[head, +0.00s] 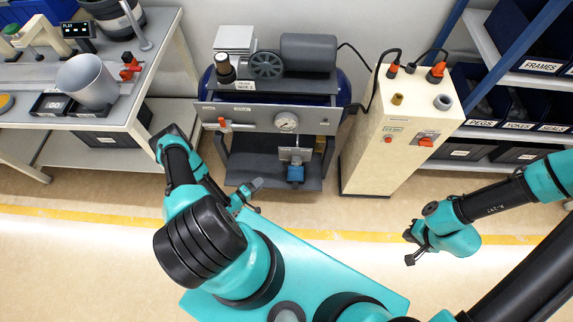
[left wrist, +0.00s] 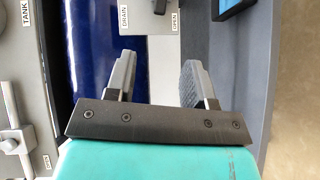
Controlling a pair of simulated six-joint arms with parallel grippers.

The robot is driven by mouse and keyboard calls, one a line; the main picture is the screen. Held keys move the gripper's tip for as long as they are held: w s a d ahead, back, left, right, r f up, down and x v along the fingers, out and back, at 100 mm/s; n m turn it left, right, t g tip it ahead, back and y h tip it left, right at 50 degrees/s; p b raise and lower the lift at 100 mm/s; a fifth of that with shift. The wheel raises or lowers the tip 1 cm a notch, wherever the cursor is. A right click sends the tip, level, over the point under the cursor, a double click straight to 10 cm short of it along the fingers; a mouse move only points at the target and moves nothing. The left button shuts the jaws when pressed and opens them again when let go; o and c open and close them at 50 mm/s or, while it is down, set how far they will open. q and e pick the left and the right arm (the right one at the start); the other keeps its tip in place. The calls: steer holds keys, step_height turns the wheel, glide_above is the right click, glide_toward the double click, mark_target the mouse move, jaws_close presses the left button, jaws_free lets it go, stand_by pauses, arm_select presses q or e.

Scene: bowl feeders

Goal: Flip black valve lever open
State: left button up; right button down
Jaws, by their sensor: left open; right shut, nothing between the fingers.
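The compressor (head: 285,95) stands against the back wall, with a grey front panel (head: 255,118). In the left wrist view a small black part (left wrist: 160,6) is cut off by the top edge between the labels DRAIN and OPEN; it may be the black valve lever. I cannot make the lever out for certain in the head view. My left gripper (head: 252,187) is open and empty in front of the compressor; its two fingers (left wrist: 158,85) show apart, short of the black part. My right gripper (head: 411,250) is shut and empty over the floor at the right.
The panel carries an orange-handled valve (head: 224,124) and a round gauge (head: 287,122). A blue part (head: 295,173) sits below. A beige cabinet (head: 385,145) stands right of the compressor, a workbench (head: 120,120) left. The blue tank (left wrist: 95,45) lies behind my left fingers.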

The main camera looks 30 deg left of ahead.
mark_target(286, 164)
arm_select(q)
steer(key=x, duration=1.7)
steer(key=shift+d+r, duration=0.1)
steer(key=shift+d, duration=0.05)
steer(key=shift+c, duration=0.3)
jaws_close()
steer(key=shift+f+n+t+h, duration=0.45)
steer(key=shift+n+t, duration=0.25)
steer(key=shift+t, duration=0.1)
steer(key=shift+o, duration=0.3)
jaws_free()
